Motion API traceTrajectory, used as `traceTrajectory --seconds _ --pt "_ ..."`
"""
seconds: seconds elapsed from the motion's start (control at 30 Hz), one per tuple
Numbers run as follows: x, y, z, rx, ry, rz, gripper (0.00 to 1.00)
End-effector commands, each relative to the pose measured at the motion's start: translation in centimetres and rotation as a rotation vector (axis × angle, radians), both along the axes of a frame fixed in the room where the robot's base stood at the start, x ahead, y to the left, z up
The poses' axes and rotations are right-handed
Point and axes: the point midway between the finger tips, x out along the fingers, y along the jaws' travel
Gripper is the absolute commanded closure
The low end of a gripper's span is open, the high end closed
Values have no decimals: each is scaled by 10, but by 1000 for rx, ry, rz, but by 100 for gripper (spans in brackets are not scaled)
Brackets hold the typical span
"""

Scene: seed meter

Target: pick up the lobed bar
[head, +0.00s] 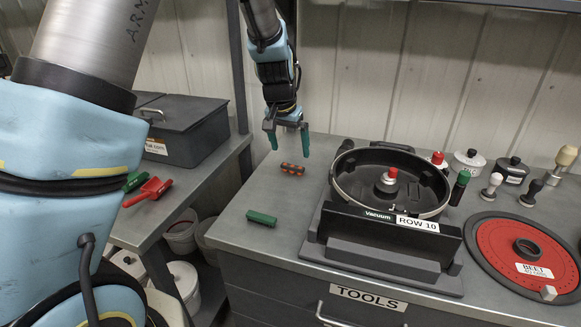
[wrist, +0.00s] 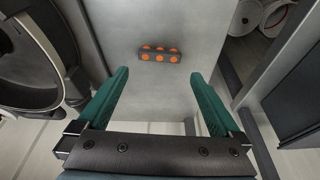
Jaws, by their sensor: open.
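A short dark bar with round orange spots, which looks like the lobed bar (head: 292,169), lies flat on the grey bench top, left of the round black housing. It also shows in the wrist view (wrist: 160,54), near the top middle, lying crosswise beyond the fingertips. My gripper (head: 290,147) hangs above the bench, just above the bar in the head view, with its green fingers pointing down. In the wrist view the fingers (wrist: 160,76) are wide apart with nothing between them, and the bar lines up with the gap. The gripper is not touching the bar.
A green bar (head: 261,218) lies nearer the bench's front edge. The black vacuum housing (head: 384,222) stands close on the right. A red disc (head: 522,256) and several knobbed tools are farther right. A side table with a red scoop (head: 148,191) and a grey bin (head: 184,130) is left.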

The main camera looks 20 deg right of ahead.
Motion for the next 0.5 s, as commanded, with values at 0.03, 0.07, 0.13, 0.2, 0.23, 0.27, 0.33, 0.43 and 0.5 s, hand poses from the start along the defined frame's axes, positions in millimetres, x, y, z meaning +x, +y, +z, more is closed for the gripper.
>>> traceTrajectory --seconds 0.03,0.07,0.13,0.2,0.23,0.27,0.33,0.43,0.5 --pt "1 -1 -4 2 1 0 0" --pt "1 -1 -7 2 1 -1 0" --pt "2 -2 -10 1 0 -1 0" --pt "3 -2 -13 1 -1 0 0" --pt "3 -2 -16 1 2 1 0" --pt "3 -3 -19 2 2 2 0" --pt "4 -3 -28 4 4 1 0" --pt "5 -5 -41 3 3 1 0" --pt "7 -8 -50 1 2 1 0"
